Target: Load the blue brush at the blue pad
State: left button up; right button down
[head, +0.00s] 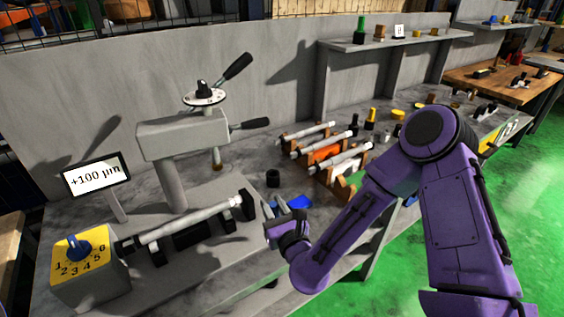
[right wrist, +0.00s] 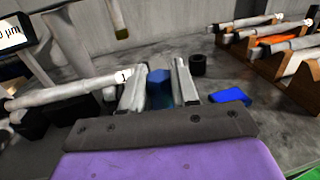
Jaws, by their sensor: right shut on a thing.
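My right gripper (head: 277,210) is low over the grey bench, just right of the grinder's rod end. In the right wrist view the gripper (right wrist: 160,92) is shut on the blue brush (right wrist: 158,86), whose blue body shows between the two fingers. The brush's lower part is hidden, and I cannot make the brush out clearly in the head view. The blue pad (head: 299,202) lies flat on the bench just right of the gripper, apart from it. It also shows in the right wrist view (right wrist: 230,96), right of the fingers. My left gripper is not in view.
A long rod (head: 185,222) lies across the grinder left of the gripper. A black cup (head: 272,178) stands behind it. A wooden rack (head: 335,178) with several rods is to the right. A yellow dial box (head: 82,262) and a "+100 µm" sign (head: 97,177) stand left.

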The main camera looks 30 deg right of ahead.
jog(key=w+d+r+m+g+h, duration=0.3)
jog(key=w+d+h, duration=0.45)
jog(key=d, duration=0.65)
notch_tip(320, 180, down, 6)
jog(key=w+m+t+y+b, duration=0.1)
jog(key=b, duration=0.2)
jog(key=shift+f, duration=0.15)
jog(key=shift+w+d+y, duration=0.1)
jog(key=shift+y, duration=0.15)
jog(key=shift+f+b, duration=0.5)
jog(key=shift+b, duration=0.25)
dwell(0.8)
notch_tip(320, 180, up, 7)
jog(key=p, duration=0.4)
jog(key=shift+p, duration=0.35)
